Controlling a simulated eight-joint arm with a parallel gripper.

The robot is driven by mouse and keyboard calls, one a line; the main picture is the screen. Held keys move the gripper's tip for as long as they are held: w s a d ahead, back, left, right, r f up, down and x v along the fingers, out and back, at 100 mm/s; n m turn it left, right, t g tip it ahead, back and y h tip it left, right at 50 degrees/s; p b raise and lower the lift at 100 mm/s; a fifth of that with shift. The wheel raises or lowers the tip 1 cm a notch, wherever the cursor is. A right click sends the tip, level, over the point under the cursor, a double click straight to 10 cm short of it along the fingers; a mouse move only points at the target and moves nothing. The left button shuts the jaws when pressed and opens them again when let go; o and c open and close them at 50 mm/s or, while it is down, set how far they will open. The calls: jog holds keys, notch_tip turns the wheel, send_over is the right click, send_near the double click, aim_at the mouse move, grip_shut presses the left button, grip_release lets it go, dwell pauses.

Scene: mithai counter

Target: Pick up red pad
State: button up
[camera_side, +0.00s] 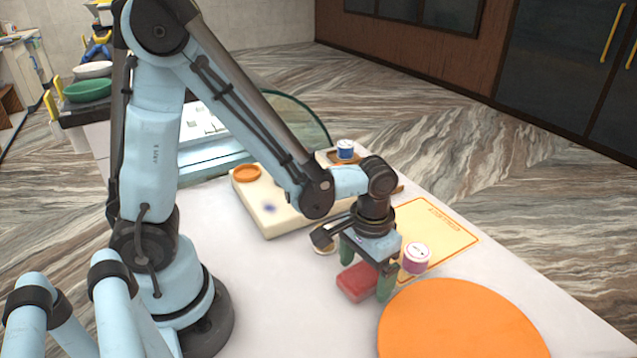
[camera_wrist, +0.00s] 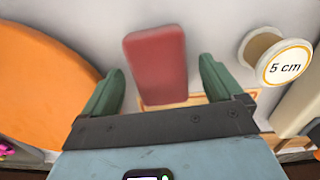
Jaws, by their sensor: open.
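The red pad (camera_side: 357,282) is a small red block with rounded corners, lying on the white counter. In the wrist view the red pad (camera_wrist: 157,62) lies between the two green fingers, with a gap on each side. My gripper (camera_side: 367,272) points down over the pad, and its fingers stand apart on either side of it. In the wrist view my gripper (camera_wrist: 159,85) is open and holds nothing. The near end of the pad is close to the gripper's dark base in that view.
A large orange disc (camera_side: 460,322) lies just right of the gripper. A spool marked 5 cm (camera_wrist: 283,64) shows in the wrist view. A cream board (camera_side: 268,215) with an orange ring (camera_side: 247,173) lies behind.

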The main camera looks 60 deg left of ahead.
aim_at(364, 277)
jog(key=c, duration=1.1)
jog(key=shift+r, duration=0.15)
jog(key=shift+c, duration=0.2)
jog(key=shift+r, duration=0.45)
jog(key=r, duration=0.3)
jog(key=shift+s+d+r, duration=0.25)
jog(key=shift+s+d, duration=0.1)
jog(key=s+d+r, duration=0.6)
jog(key=s+d, duration=0.1)
jog(key=shift+s+d+r, duration=0.15)
jog(key=shift+s+d, duration=0.05)
jog(key=shift+d, duration=0.15)
